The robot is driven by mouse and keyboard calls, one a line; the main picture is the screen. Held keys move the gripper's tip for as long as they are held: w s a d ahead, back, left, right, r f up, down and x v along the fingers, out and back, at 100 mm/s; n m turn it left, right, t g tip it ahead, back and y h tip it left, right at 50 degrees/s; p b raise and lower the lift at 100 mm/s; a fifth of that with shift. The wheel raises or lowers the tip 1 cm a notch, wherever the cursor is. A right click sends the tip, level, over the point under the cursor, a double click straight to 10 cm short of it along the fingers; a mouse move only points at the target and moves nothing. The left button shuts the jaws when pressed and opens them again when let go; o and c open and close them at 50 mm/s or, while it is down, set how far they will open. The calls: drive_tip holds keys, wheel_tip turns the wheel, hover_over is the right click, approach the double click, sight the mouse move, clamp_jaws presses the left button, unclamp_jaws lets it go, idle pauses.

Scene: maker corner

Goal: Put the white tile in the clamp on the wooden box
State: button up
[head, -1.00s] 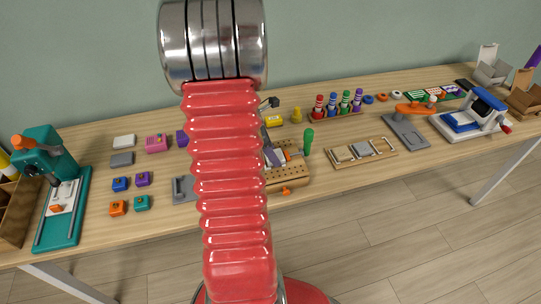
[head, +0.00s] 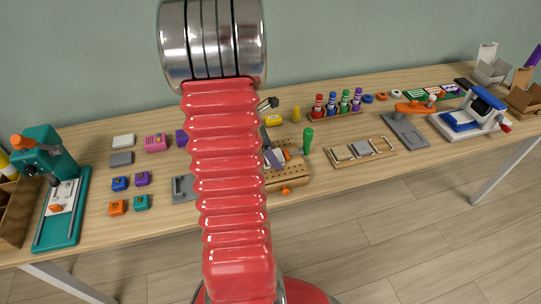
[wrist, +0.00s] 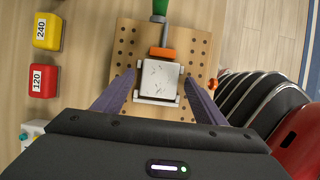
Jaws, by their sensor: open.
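The white tile (wrist: 160,77) lies on the wooden box (wrist: 124,52) in the wrist view, between the clamp's orange jaw (wrist: 164,53) and a pale bracket on its near side. The clamp's screw and green handle (wrist: 160,8) extend beyond the jaw. My gripper (wrist: 160,84) is open, with one purple finger on each side of the tile and visible gaps between. In the head view the wooden box (head: 290,176) and green handle (head: 308,141) show, but my arm hides much of the clamp. I cannot tell how tightly the jaw presses the tile.
A yellow block (wrist: 47,30) marked 240 and a red block (wrist: 43,80) marked 120 stand left of the box in the wrist view. In the head view a teal press (head: 68,205) stands left, and a wooden board (head: 361,151) lies right of the box.

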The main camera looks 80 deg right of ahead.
drive_tip(key=v, duration=1.2)
idle(0.3)
drive_tip(key=shift+w+a, duration=0.1)
drive_tip(key=shift+w, duration=0.05)
drive_tip(key=w+a+r+m+t, duration=0.1)
drive_tip(key=w+a+r, duration=0.2)
drive_tip(key=w+a, duration=0.3)
drive_tip(key=w+a+r+m+t+h, duration=0.1)
drive_tip(key=w+a+r+t, duration=0.1)
drive_tip(key=w+a, duration=0.35)
drive_tip(key=w+a+r+m+t, duration=0.1)
drive_tip(key=w+a+r, duration=0.25)
drive_tip(key=a, duration=0.45)
drive_tip(key=a+r+m+t+y, duration=0.3)
drive_tip(key=a+t, duration=0.2)
drive_tip(key=a, duration=2.1)
drive_tip(key=shift+a, duration=0.35)
